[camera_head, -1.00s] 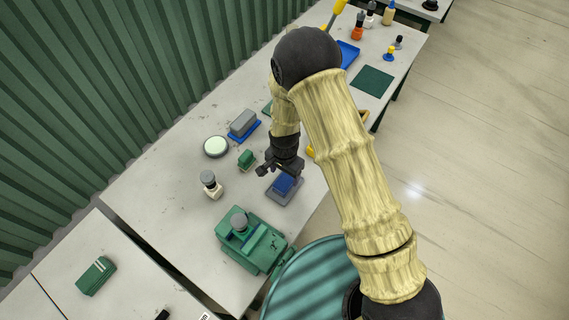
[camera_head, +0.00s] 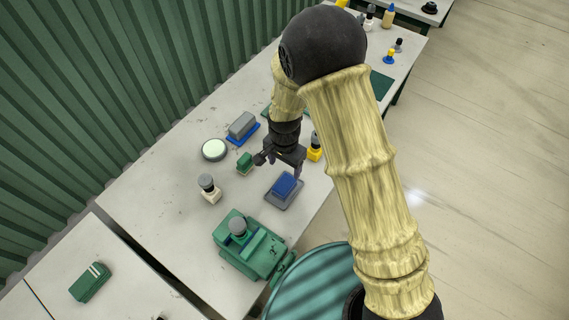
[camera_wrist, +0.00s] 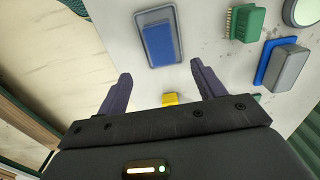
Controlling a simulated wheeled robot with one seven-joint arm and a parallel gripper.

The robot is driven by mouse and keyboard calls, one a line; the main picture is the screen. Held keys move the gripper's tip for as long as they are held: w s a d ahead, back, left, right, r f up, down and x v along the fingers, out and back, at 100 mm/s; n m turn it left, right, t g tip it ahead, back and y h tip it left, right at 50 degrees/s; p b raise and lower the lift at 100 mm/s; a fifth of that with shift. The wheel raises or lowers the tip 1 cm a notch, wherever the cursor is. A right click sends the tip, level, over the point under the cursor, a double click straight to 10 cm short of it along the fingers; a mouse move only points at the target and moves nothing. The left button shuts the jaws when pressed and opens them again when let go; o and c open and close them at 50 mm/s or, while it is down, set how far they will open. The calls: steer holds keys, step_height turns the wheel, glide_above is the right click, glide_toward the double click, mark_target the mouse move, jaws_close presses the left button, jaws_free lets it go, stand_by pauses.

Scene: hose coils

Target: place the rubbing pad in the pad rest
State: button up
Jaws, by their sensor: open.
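The rubbing pad, a blue block (camera_head: 285,186), lies in the pad rest, a shallow grey tray (camera_head: 280,203), near the table's front edge. In the wrist view the pad (camera_wrist: 160,42) lies flat inside the rim of the rest (camera_wrist: 150,16). My gripper (camera_head: 279,168) is open and empty, above and just behind the rest. In the wrist view its two dark fingers are spread wide (camera_wrist: 161,72), with nothing between them and apart from the pad.
A green brush (camera_head: 245,162), a grey block on a blue base (camera_head: 242,125) and a round pale-topped disc (camera_head: 213,149) stand behind. A yellow-based bottle (camera_head: 315,147) is right of my gripper. A white-based knobbed piece (camera_head: 209,188) and a green machine (camera_head: 250,245) stand nearer.

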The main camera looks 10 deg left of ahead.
stand_by(0.3)
steer(key=d+r+n+t, duration=0.1)
steer(key=d+r+n, duration=0.1)
steer(key=d+r, duration=0.95)
steer(key=s+d+r+n, duration=0.1)
steer(key=s+d+r, duration=0.2)
steer(key=d, duration=0.4)
steer(key=s+d+r+n+t, duration=0.1)
steer(key=s+d+r, duration=0.2)
steer(key=d, duration=0.4)
steer(key=shift+s+n+t, duration=0.3)
steer(key=shift+s, duration=0.25)
steer(key=shift+w+d, duration=0.1)
